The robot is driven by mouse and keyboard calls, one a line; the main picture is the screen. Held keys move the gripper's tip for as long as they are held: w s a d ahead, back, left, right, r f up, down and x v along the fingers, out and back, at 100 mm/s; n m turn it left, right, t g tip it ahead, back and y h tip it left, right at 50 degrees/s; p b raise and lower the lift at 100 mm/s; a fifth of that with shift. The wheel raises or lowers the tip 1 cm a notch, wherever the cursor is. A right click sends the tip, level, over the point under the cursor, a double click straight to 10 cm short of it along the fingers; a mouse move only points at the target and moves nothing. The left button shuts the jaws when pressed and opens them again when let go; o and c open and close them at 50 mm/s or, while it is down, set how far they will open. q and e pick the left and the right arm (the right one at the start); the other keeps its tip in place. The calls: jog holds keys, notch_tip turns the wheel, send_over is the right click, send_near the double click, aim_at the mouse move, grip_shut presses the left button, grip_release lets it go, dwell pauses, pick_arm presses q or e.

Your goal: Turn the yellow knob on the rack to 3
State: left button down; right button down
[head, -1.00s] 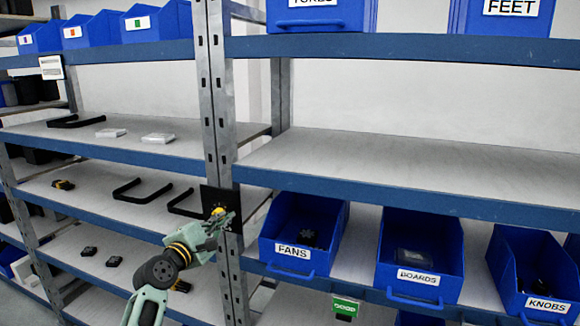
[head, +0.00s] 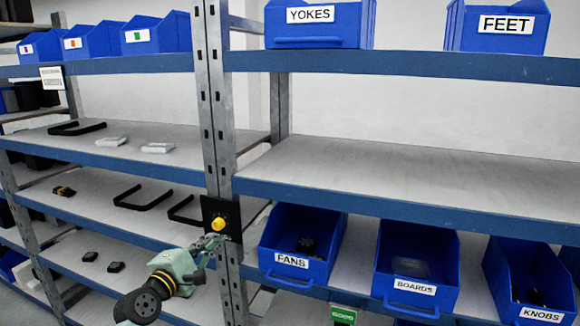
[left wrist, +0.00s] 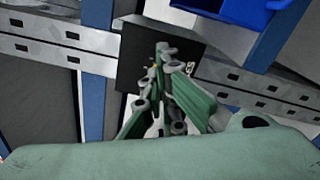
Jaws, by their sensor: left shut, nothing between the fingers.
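The yellow knob (head: 218,224) sits on a black plate (head: 232,210) fixed to the rack's metal upright, and it is fully visible in the head view. My left gripper (head: 212,241) is shut and empty, just below the knob and apart from it in the picture. In the left wrist view my left gripper (left wrist: 166,52) points at the black plate (left wrist: 135,65). There its fingers hide nearly all of the knob, with only a speck of yellow showing. The scale marks around the knob are too small to read. My right gripper is not in view.
Blue bins labelled FANS (head: 292,260), BOARDS (head: 415,290) and KNOBS (head: 541,314) stand on the shelf right of the upright (head: 215,120). Black yokes (head: 143,197) lie on the shelf to the left. The wide middle shelf (head: 400,165) at right is bare.

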aim_at(223, 226)
pick_arm(q)
jog(key=w+m+b, duration=0.1)
jog(key=m+b, duration=0.1)
jog(key=m, duration=0.1)
jog(key=w+d+f+m+b, duration=0.1)
jog(key=w+m+b, duration=0.1)
jog(key=m, duration=0.2)
jog(key=w+f+m+b, duration=0.1)
jog(key=w+m+b, duration=0.1)
jog(key=m, duration=0.1)
jog(key=shift+d+f, duration=0.15)
jog(key=shift+d, duration=0.2)
jog(key=shift+w, duration=0.15)
jog(key=shift+r, duration=0.45)
jog(key=shift+r, duration=0.1)
jog(key=shift+a+r, duration=0.15)
jog(key=shift+r, duration=0.05)
jog(key=shift+a+r+b, duration=0.2)
jog(key=shift+a+b, duration=0.05)
jog(key=shift+b, duration=0.2)
jog(key=shift+w+a+f+b, duration=0.1)
jog(key=shift+f+b, duration=0.2)
jog(key=shift+f, duration=0.05)
